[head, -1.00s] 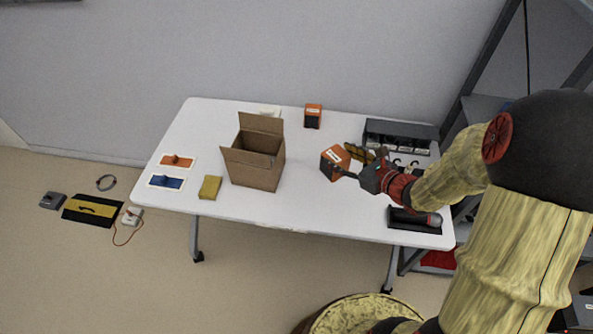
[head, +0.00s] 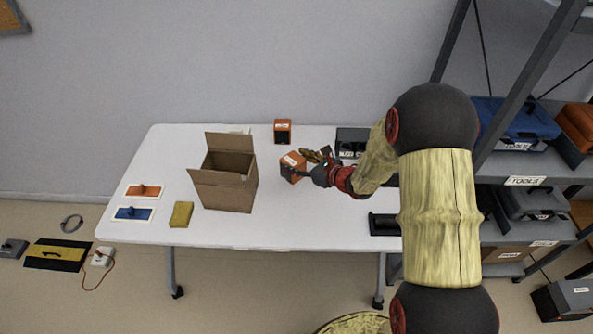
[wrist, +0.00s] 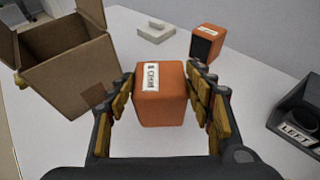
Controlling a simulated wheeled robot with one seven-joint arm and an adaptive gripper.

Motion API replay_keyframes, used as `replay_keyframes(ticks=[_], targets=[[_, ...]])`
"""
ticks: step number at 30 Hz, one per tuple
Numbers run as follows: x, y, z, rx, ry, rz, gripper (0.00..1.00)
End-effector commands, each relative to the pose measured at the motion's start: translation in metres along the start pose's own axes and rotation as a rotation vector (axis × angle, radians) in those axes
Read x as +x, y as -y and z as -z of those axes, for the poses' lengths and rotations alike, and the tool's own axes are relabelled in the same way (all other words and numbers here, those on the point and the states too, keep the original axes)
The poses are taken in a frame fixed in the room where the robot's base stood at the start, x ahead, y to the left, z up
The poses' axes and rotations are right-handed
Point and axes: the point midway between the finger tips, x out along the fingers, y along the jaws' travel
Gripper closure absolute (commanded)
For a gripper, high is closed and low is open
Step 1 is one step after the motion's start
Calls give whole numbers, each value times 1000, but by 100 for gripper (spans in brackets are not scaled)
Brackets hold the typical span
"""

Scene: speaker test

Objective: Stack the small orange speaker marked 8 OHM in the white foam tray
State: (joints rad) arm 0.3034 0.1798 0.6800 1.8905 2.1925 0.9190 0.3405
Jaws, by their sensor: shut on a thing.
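A small orange speaker (head: 292,167) is between the fingers of my gripper (head: 308,168), which is shut on it, right of the cardboard box. In the wrist view the same speaker (wrist: 160,103) shows a white label with turned text that seems to read 8 OHM. The fingers (wrist: 160,100) lie along its left and right sides. Its underside is hidden, so its height above the table is unclear. A low white piece, apparently the foam tray (wrist: 155,32), lies behind the box; in the head view the box mostly hides it (head: 238,130).
An open cardboard box (head: 226,190) stands left of my gripper with flaps raised. A second orange speaker (head: 283,131) stands at the back of the white table (head: 270,225). A dark case marked LEFT (wrist: 297,125) is at right. A yellow block (head: 181,214) lies front left.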

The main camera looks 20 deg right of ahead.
Motion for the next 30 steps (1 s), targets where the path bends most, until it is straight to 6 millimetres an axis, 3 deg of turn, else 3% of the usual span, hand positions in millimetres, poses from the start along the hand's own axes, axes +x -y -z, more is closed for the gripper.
replay_keyframes(ticks=[6,12,24,25,30], targets=[[14,4,7,-1,3,0,100],[24,4,33,0,2,1,100],[25,4,36,-1,3,1,100],[25,3,38,0,0,1,47],[25,3,37,1,0,1,38]])
